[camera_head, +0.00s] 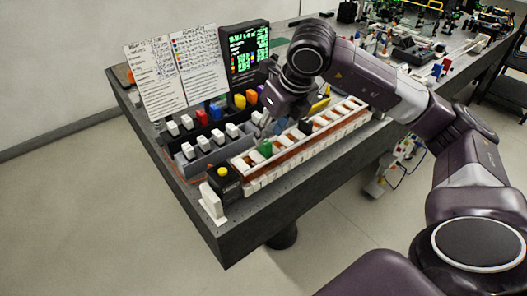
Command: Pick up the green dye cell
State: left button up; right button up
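The green dye cell (265,148) stands in the near-left part of the long white and brown slotted rack (290,158) on the dark bench. My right arm reaches in from the right over the back of the rack. My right gripper (264,129) points down, just above and behind the green cell in this view. Its fingers are small and dark here, and I cannot tell whether they are apart or whether they touch the cell. My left gripper is not in view.
A dark holder (205,160) with white-capped cells lies behind the rack; red, blue and yellow cells stand farther back. A black piece (305,125) sits farther along the rack. A yellow-button box (223,182) stands at its near end. Two sheets and a screen (248,50) stand behind.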

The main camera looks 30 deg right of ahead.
aim_at(265, 142)
jog(key=shift+w+f+p, duration=0.15)
jog(key=shift+f+p, duration=0.15)
jog(key=shift+f, duration=0.25)
jog(key=p+x, duration=0.1)
jog(key=x, duration=0.2)
jog(key=shift+w, duration=0.15)
jog(key=shift+w+f, duration=0.2)
jog(key=shift+f, duration=0.25)
jog(key=c, duration=0.9)
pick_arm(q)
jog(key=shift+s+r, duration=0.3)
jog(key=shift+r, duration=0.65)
pick_arm(e)
grip_shut()
